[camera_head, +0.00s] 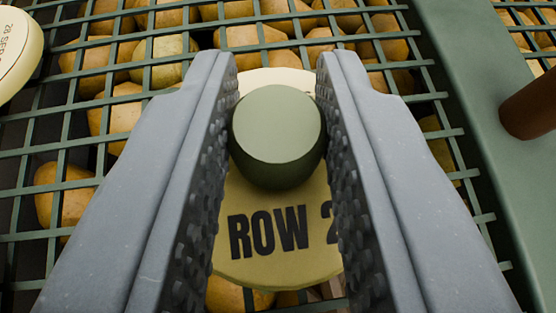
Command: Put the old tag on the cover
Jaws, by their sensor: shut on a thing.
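My gripper (277,130) is shut on the green round knob (277,125) of a yellowish disc tag (285,270). The tag reads "ROW 2", with the end of the text cut off by the right finger. The fingers hide both sides of the tag. I cannot tell whether the tag touches the grid.
A second, cream disc (15,50) with small print, partly "28 SEP", is at the upper left edge. A green solid frame strip (465,130) runs down the right side. A brown cylindrical piece (532,105) stands at the right edge.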

